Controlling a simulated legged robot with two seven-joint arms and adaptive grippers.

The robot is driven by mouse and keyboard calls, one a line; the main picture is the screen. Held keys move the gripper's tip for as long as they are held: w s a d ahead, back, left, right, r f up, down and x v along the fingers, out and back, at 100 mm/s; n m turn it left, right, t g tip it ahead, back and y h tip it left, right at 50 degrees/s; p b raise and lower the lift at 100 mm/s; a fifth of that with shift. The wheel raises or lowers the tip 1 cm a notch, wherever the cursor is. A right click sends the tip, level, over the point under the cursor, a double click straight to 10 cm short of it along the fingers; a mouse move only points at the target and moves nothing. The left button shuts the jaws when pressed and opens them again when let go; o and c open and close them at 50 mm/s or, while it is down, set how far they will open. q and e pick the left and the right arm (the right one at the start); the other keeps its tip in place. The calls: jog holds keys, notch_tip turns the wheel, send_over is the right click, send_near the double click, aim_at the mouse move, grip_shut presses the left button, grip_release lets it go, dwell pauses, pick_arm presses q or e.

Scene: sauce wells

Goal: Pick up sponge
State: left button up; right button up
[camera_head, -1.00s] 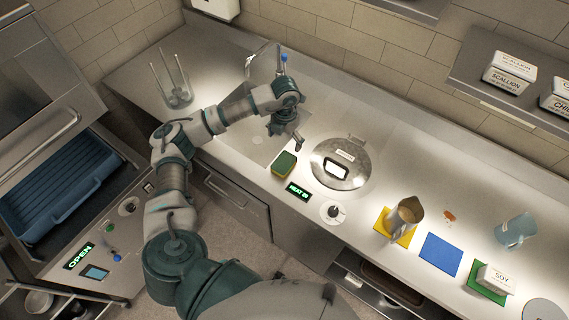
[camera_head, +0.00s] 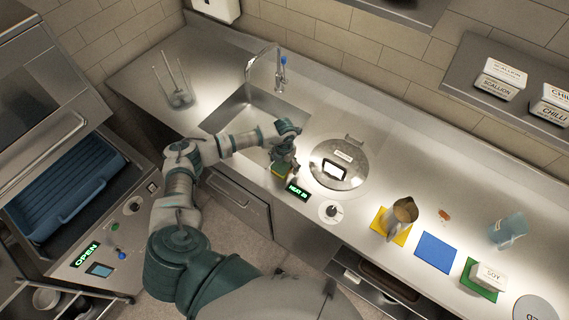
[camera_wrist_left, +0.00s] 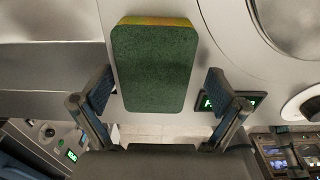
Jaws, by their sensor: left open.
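The sponge (camera_wrist_left: 153,66) has a dark green top and a yellow edge, and lies on the steel counter between the sink and the round lidded well. In the head view the sponge (camera_head: 279,174) is partly hidden under my left gripper (camera_head: 284,166). In the left wrist view my left gripper (camera_wrist_left: 155,100) is open, with one finger on each side of the sponge and visible gaps on both sides. Whether the fingertips are at the sponge's height I cannot tell. My right gripper is not in view.
The sink (camera_head: 236,122) with its faucet (camera_head: 262,68) is behind and left of the gripper. The lidded well (camera_head: 338,163) and a green-lit display (camera_head: 298,191) are close on the right. A metal pitcher (camera_head: 403,213) stands on a yellow mat further right.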

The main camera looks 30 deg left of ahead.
aim_at(283, 164)
pick_arm(q)
jog(key=shift+a, duration=0.25)
jog(key=c, duration=0.6)
jog(key=shift+a+f, duration=0.1)
jog(key=shift+a, duration=0.05)
jog(key=shift+c, duration=1)
jog(key=shift+r, duration=0.4)
jog(key=r, duration=0.1)
jog(key=r+b, duration=0.1)
jog(key=shift+s+d+r, duration=0.15)
jog(key=shift+d+r, duration=0.15)
jog(key=shift+r, duration=0.1)
jog(key=s+d+b, duration=0.1)
jog(key=s+d, duration=0.2)
jog(key=s, duration=0.1)
jog(key=s+d+r+b, duration=0.1)
jog(key=s+d, duration=0.2)
jog(key=s, duration=0.1)
jog(key=s+d+b, duration=0.1)
jog(key=s+d, duration=0.2)
jog(key=d, duration=0.1)
jog(key=shift+s+r, duration=0.25)
jog(key=shift+s, duration=0.15)
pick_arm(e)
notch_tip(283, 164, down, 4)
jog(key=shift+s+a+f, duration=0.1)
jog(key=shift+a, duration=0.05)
